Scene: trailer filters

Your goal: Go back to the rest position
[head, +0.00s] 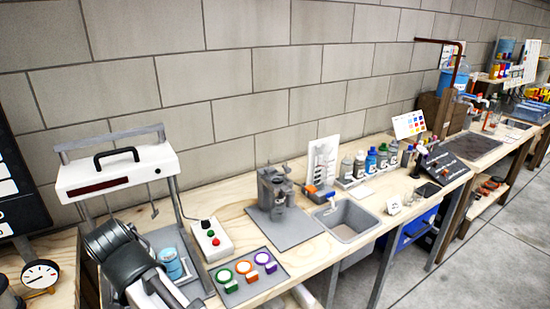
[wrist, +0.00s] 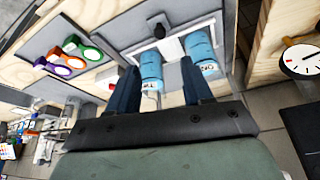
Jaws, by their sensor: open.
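My gripper (wrist: 160,92) shows in the wrist view with its two dark fingers apart and nothing between them held. Two blue labelled cylinders stand beyond the fingertips: one blue cylinder (wrist: 151,68) near the left finger and another blue cylinder (wrist: 200,50) near the right finger. I cannot tell from this view how far they are from the fingers. In the head view my arm reaches over the lower left of the bench, and a blue cylinder (head: 172,264) stands on the grey base of the white-topped frame beside it. The gripper's fingers are hidden there.
The white-topped frame (head: 118,172) rises over the arm. A control box (head: 211,240) with coloured buttons and a tray (head: 274,283) with green, orange and purple rings lie to the right. A dial gauge (head: 40,275) is at left. A sink (head: 347,219) and bottles stand farther right.

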